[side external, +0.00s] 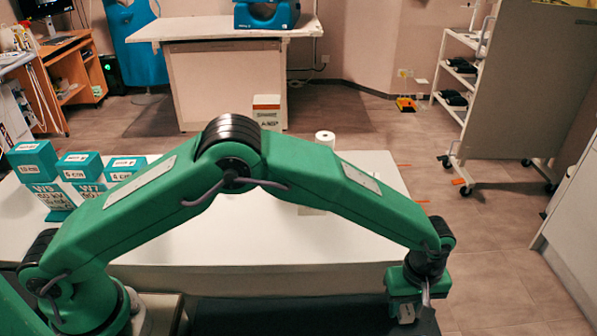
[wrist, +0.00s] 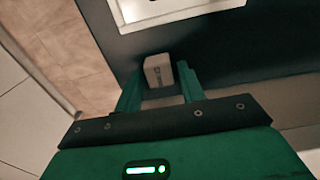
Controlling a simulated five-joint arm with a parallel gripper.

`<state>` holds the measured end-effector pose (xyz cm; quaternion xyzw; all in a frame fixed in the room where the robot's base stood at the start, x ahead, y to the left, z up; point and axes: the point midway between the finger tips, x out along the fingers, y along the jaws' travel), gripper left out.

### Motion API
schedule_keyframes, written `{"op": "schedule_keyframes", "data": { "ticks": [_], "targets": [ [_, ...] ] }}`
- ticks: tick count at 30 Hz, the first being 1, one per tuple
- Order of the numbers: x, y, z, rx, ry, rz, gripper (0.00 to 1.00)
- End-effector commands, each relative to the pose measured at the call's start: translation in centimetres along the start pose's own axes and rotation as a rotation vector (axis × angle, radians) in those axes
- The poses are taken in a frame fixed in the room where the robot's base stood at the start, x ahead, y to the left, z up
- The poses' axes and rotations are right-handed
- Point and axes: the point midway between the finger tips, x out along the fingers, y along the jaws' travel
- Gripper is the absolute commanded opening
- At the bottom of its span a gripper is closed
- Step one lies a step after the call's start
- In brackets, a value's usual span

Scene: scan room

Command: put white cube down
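The white cube (wrist: 158,71) sits between the two fingertips of my gripper (wrist: 160,80) in the wrist view, with a small dark mark on its face. The fingers stand close on both sides of it, and my gripper appears shut on it. In the side view my gripper (side external: 406,300) points down at the lower right, and part of the white cube (side external: 407,314) shows below it. The cube is over or at the right end of a dark surface (side external: 290,318). I cannot tell whether its underside touches that surface.
A white table (side external: 250,245) stands behind the dark surface. Teal boxes (side external: 80,165) are at its left, and a white roll (side external: 325,140) is at its back. A white-bordered panel (wrist: 228,3) lies beyond the cube. Floor (wrist: 70,50) shows left of the dark surface.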

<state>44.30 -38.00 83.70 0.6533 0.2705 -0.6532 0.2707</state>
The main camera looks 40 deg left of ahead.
Motion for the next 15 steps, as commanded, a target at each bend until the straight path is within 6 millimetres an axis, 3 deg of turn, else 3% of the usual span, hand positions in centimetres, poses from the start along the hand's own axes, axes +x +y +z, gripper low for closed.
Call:
{"op": "schedule_keyframes", "data": {
  "ticks": [15],
  "targets": [
    [-0.64, 0.01, 0.00, 0.000, 0.000, 0.000, 0.48]
  ]
}}
